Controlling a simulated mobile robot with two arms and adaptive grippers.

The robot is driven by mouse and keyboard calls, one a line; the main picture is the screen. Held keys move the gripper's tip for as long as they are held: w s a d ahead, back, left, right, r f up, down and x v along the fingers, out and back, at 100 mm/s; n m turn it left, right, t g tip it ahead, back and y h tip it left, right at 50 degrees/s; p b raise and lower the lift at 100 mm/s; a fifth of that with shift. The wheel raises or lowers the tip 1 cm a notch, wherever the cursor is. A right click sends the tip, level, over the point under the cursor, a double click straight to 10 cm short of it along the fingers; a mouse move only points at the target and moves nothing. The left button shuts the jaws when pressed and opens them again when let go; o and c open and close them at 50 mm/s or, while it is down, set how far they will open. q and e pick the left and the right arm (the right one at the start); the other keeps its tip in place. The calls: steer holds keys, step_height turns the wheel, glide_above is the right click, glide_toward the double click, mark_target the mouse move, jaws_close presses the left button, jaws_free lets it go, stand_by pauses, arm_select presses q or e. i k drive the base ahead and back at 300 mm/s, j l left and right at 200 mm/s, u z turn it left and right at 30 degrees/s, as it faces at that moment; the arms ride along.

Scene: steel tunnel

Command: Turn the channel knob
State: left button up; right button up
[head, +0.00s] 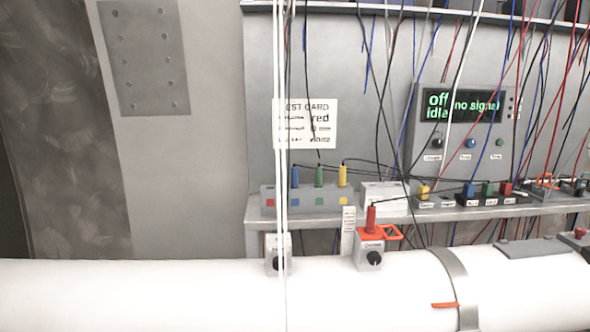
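A grey panel box (462,125) stands at the right, with a screen (463,104) reading "off", "no signal", "idle" in green. Below the screen is a row with a black knob (437,143), a blue knob (470,143) and a small green one (500,143); their labels are too small to read surely. Another black knob (374,258) is on a small grey box (369,246) with a red plug (371,219) on top. A further dark knob (275,263) is partly hidden behind white cables. I cannot tell which is the channel knob. Neither gripper is in view.
A large white pipe (150,290) runs across the bottom. Red, blue, black and white cables hang before the panel. A steel shelf (340,217) holds a socket block (308,197) with coloured plugs. A test card (305,123) is on the wall.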

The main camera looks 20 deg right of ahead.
mark_target(436, 143)
steer(key=k+z, duration=0.1)
steer(key=z, duration=1.3)
